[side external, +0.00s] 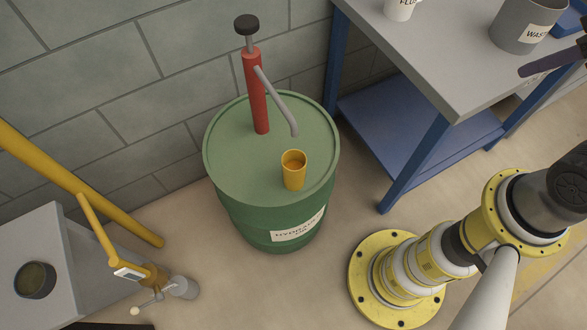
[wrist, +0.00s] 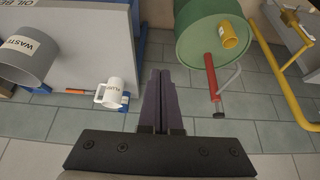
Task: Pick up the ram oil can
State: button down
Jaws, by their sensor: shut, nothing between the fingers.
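A small orange open-topped can (side external: 294,173) stands upright on the lid of the green drum (side external: 232,185), and no label on it is readable. It is the likely ram oil can. In the wrist view the orange can (wrist: 230,42) shows at the upper right on the drum (wrist: 197,52). My gripper (side external: 524,71) is at the right edge of the side view, by the workbench and well apart from the can. In the wrist view its dark purple fingers (wrist: 160,74) are together and empty.
A red pump (side external: 256,95) with a grey spout stands on the drum behind the can. The workbench (side external: 440,65) holds a white mug (wrist: 112,94) and a grey waste container (side external: 522,28). A yellow rail (side external: 75,182) and a grey stand (side external: 38,225) are at left.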

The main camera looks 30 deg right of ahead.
dwell(0.4)
grip_release()
dwell(0.4)
jog(key=shift+w, duration=0.1)
